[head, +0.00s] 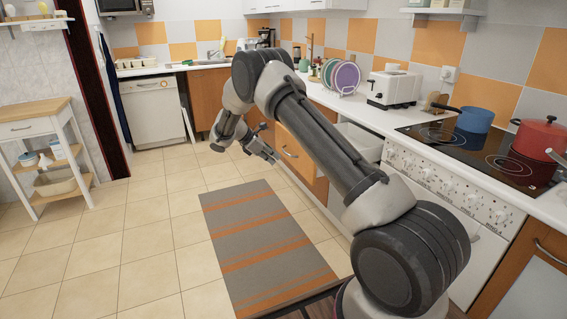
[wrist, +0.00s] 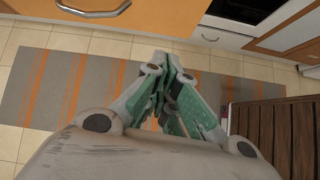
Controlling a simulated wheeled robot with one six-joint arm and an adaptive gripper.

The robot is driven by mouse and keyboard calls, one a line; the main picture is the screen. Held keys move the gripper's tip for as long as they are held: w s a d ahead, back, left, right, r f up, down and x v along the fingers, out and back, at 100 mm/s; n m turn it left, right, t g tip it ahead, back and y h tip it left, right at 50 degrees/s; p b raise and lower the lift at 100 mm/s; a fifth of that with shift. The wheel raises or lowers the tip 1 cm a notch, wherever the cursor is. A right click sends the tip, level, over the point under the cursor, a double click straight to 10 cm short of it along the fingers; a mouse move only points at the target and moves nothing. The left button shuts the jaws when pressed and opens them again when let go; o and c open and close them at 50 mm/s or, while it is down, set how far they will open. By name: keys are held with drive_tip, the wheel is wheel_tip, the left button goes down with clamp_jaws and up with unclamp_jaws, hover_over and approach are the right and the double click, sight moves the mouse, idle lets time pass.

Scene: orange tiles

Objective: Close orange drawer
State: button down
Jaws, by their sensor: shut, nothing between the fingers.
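The orange drawer (head: 308,168) is in the cabinet row under the counter, left of the stove, and its front has a metal handle (head: 290,153). It stands pulled out, with part of its pale inside showing right of my arm. My arm hides some of the drawer. In the wrist view the orange front (wrist: 150,20) with its handle (wrist: 93,10) is at the top left. My gripper (head: 274,159) is shut and empty, left of the drawer front in the head view. In the wrist view the gripper (wrist: 174,58) points toward the cabinets, apart from the handle.
A grey and orange striped rug (head: 255,240) lies on the tiled floor before the cabinets. The stove (head: 455,195) with a blue pot (head: 474,119) and red pot (head: 538,138) is right. A wooden trolley (head: 40,128) stands left.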

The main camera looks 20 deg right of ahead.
drive_tip(key=n, duration=0.1)
approach(304, 170)
wheel_tip(304, 170, down, 3)
drive_tip(key=a, duration=0.1)
drive_tip(key=shift+n, duration=0.3)
drive_tip(key=d, duration=0.4)
drive_tip(key=shift+f, duration=0.25)
drive_tip(key=shift+d, duration=0.1)
